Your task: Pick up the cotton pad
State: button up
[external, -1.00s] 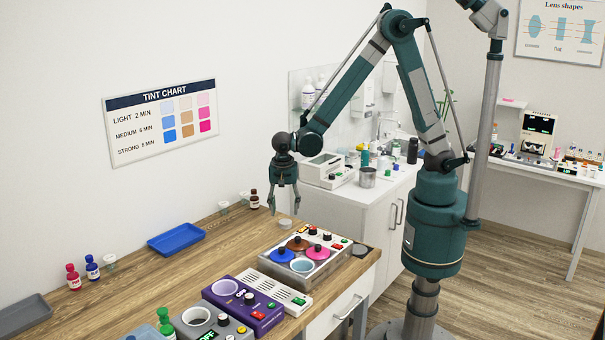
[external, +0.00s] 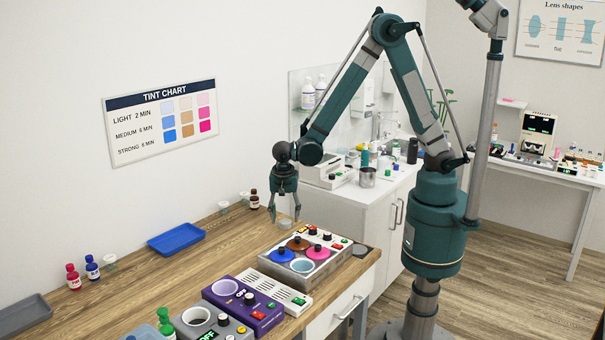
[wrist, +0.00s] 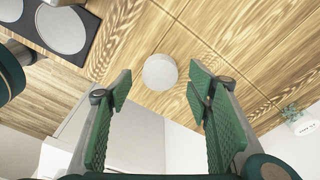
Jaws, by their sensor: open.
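The cotton pad (wrist: 160,72) is a white round disc lying flat on the wooden worktop (external: 215,255). In the wrist view it sits between and just beyond the tips of my two green-padded fingers, with bare wood on both sides of it. My gripper (external: 285,212) is open and empty, pointing down above the far part of the worktop. In the external view the pad shows as a small pale patch (external: 285,222) between the fingertips, partly hidden by them.
A tint bath unit (external: 312,268) with coloured lids stands close in front of my gripper. A brown bottle (external: 254,200) and small clear cups (external: 224,207) stand behind it, near the wall. A blue tray (external: 176,241) lies to the left, with bare wood between.

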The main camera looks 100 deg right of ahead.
jog(key=shift+d+f, duration=0.15)
jog(key=shift+f, duration=1.1)
jog(key=c, duration=0.7)
